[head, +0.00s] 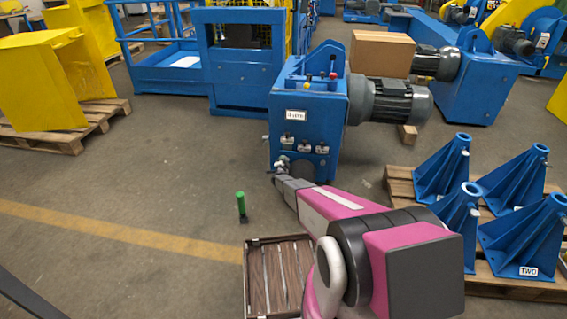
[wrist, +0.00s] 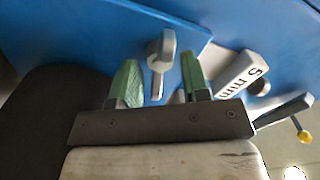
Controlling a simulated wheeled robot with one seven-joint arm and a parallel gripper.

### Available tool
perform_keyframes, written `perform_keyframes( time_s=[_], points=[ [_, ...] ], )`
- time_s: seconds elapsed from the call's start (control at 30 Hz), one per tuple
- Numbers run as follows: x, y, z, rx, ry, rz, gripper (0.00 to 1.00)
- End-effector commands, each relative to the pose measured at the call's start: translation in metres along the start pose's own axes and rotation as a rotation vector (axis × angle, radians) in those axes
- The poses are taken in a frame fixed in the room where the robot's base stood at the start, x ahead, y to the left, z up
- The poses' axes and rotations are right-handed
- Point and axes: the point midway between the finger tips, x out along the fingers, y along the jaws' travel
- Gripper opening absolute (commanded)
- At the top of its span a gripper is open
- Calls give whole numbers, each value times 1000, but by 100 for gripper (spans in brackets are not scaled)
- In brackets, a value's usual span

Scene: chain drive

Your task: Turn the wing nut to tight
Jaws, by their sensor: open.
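A grey metal piece with a rounded, loop-like head, which looks like the wing nut (wrist: 161,52), stands out from the blue machine face in the wrist view. My gripper (wrist: 158,74) is open, with one green-tipped finger on each side of the piece. Gaps show between the piece and both fingertips, so neither visibly touches it. In the head view my gripper (head: 279,178) is at the lower front of the blue machine (head: 310,125). The wing nut is too small there to make out clearly.
A lever with a yellow knob (wrist: 303,135) is further right. A green-topped post (head: 241,203) and a brown slatted crate (head: 250,285) are near my arm; blue stands (head: 440,175) stand on pallets at right.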

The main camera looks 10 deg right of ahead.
Motion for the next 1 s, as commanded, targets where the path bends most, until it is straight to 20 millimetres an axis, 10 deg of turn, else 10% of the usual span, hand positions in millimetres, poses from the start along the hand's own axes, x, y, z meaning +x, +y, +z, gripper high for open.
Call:
perform_keyframes(
  time_s=[0.7,1.0],
  points=[
    [-97,-1,-1,0,-1,0,42],
    [-108,0,0,0,1,0,42]
  ],
)
